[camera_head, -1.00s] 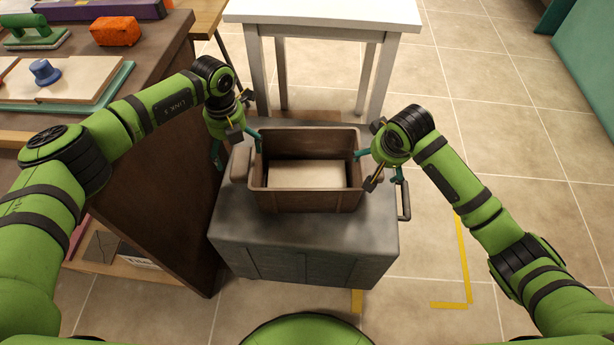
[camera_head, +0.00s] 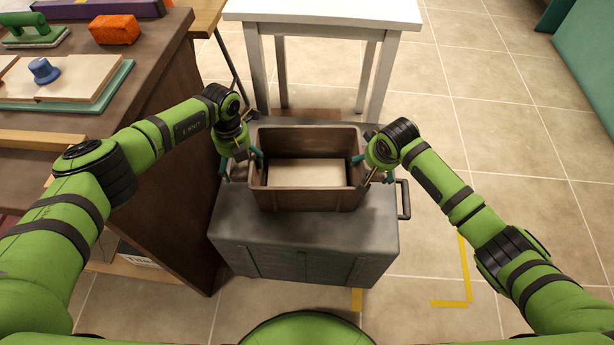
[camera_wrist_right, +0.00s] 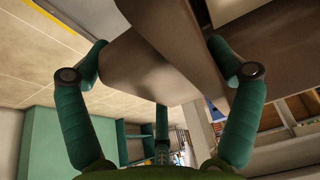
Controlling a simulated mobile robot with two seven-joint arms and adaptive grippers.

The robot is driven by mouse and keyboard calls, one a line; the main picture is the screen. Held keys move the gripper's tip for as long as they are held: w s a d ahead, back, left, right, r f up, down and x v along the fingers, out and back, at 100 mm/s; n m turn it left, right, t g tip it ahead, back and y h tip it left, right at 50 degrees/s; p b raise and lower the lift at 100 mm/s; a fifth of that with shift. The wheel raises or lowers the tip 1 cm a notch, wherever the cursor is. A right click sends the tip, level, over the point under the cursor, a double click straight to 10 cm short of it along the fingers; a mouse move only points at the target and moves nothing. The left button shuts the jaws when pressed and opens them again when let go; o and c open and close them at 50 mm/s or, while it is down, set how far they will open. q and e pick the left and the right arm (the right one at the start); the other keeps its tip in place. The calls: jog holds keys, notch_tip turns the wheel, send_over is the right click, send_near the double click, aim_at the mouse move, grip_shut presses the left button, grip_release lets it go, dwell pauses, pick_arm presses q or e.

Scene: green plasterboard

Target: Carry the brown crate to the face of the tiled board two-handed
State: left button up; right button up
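The brown crate (camera_head: 306,198), open-topped with a pale slab inside, sits upright on a grey chest. My left gripper (camera_head: 248,162) is at the crate's left side, its teal fingers by the left end; their opening is too small to judge. My right gripper (camera_head: 371,173) is at the crate's right side. In the right wrist view its teal fingers (camera_wrist_right: 162,75) are spread around a brown projection of the crate (camera_wrist_right: 148,62), not visibly closed on it. No tiled face can be made out; a teal panel (camera_head: 588,62) stands at the far right.
The grey chest (camera_head: 300,252) has a dark handle on its right. A white table (camera_head: 325,12) stands behind it. A brown workbench (camera_head: 160,75) with boards, a trowel and an orange block is close on the left. Tiled floor (camera_head: 490,130) is clear on the right.

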pick_arm(q)
jog(key=c, duration=0.6)
pick_arm(e)
jog(key=c, duration=0.6)
